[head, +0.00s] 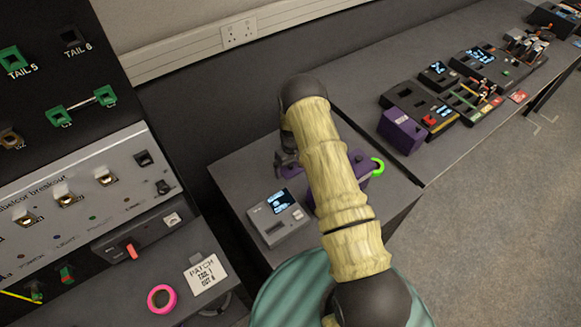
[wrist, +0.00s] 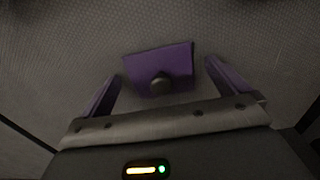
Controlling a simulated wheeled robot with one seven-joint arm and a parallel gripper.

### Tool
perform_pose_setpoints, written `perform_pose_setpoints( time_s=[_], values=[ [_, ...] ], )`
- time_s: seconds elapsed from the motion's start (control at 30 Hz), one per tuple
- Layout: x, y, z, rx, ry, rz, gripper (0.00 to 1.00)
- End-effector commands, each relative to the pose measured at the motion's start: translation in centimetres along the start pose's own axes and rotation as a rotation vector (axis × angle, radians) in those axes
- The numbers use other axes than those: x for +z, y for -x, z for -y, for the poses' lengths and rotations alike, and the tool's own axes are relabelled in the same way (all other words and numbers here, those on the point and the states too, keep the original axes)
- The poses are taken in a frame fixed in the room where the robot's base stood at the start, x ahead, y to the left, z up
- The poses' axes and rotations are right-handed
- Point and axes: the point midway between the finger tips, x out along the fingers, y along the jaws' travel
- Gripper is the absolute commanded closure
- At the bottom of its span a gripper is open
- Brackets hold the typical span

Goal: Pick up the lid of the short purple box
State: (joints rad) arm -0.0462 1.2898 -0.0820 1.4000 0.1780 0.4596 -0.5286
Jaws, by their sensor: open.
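In the wrist view, a purple lid-like piece (wrist: 160,62) with a dark round knob lies ahead of my gripper (wrist: 163,72). The two purple fingers are apart, one on each side of the piece, with visible gaps. Nothing is held. In the head view, my arm covers much of the near bench, and a purple surface (head: 359,162) shows beside it next to a bright green ring. I cannot tell whether this is the short box. My fingertips are hidden there. Another purple box (head: 401,131) stands on the right bench.
A grey device with a screen (head: 277,218) sits on the near bench left of my arm. The green ring (head: 377,167) is at the bench's right side. A black panel and patch units stand at left, with a pink ring (head: 162,298). Several devices line the right bench. Floor at right is clear.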

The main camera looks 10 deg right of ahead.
Motion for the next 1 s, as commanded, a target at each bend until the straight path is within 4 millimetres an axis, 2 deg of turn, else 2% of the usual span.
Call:
perform_pose_setpoints(
  time_s=[0.43,0.6,0.7,1.0],
  values=[
    [-0.02,0.04,0.00,0.000,0.000,-0.001,0.00],
    [-0.02,0.04,0.00,0.000,0.000,-0.001,0.33],
    [-0.02,0.04,0.00,0.000,0.000,-0.001,0.48],
    [-0.06,0.23,-0.01,0.000,0.000,-0.001,0.48]
  ],
)
